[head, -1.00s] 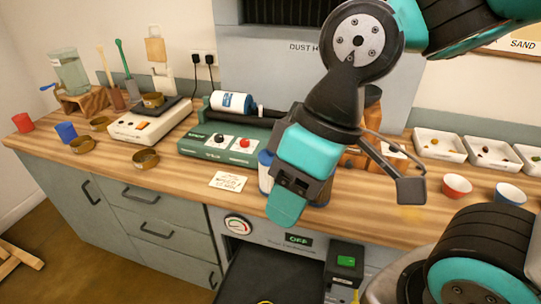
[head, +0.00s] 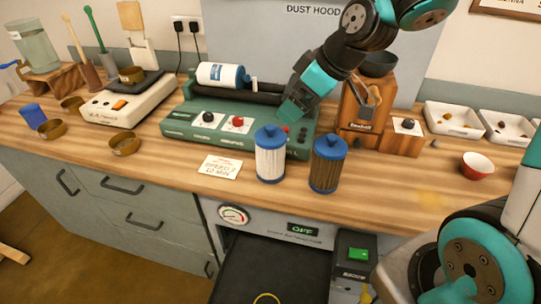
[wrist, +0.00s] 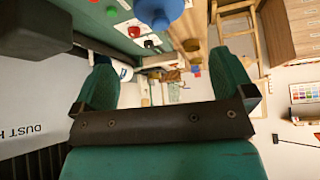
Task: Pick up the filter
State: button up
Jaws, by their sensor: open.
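A white pleated filter (head: 270,158) with blue end caps stands upright on the wooden counter, in front of the green roller machine. A brown, dirty-looking filter (head: 327,168) with blue caps stands upright just to its right, apart from it. My gripper (head: 290,110) is above and behind the filters, over the right end of the machine, touching neither filter. In the wrist view my gripper (wrist: 167,80) has its two teal fingers wide apart with nothing between them. A blue rounded piece (wrist: 165,10) at the top edge there looks like a filter cap, mostly cut off.
The green roller machine (head: 180,128) carries a white bottle (head: 222,75). A paper note (head: 220,167) lies left of the filters. A wooden grinder (head: 357,115) stands behind right, and a red bowl (head: 476,166) sits further right. The counter's front strip is clear.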

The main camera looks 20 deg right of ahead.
aim_at(275, 128)
jog(key=x, duration=0.6)
jog(key=shift+w+a+f+p, duration=0.1)
jog(key=shift+f+p, duration=0.25)
jog(key=shift+f, duration=0.05)
jog(key=shift+p+x, duration=0.7)
jog(key=shift+x, duration=2)
jog(key=shift+f, duration=0.1)
jog(key=c, duration=1.2)
